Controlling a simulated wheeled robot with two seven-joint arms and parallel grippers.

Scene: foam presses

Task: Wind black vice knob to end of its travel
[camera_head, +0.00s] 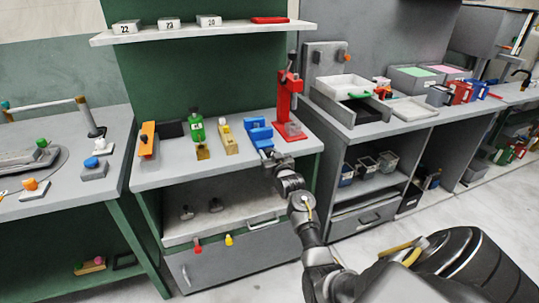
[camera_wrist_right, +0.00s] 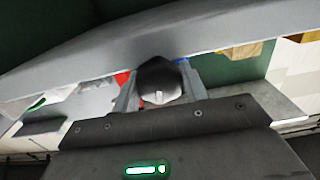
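The blue vice (camera_head: 258,132) stands at the front right of the middle bench, its front side facing me. My right gripper (camera_head: 268,155) is at the front of this vice, at the bench edge. In the right wrist view the black vice knob (camera_wrist_right: 160,82) sits between the two grey fingers of the right gripper (camera_wrist_right: 160,92), which flank it closely on both sides and look shut on it. In the head view the gripper hides the knob. A little blue of the vice shows behind the knob in the wrist view. My left gripper is in neither view.
A red press (camera_head: 288,92) stands just right of the blue vice. A yellow-and-wood piece (camera_head: 228,138), a green device (camera_head: 196,128) and an orange block (camera_head: 147,140) stand to its left. The bench's front edge (camera_wrist_right: 240,38) crosses the wrist view close to the gripper.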

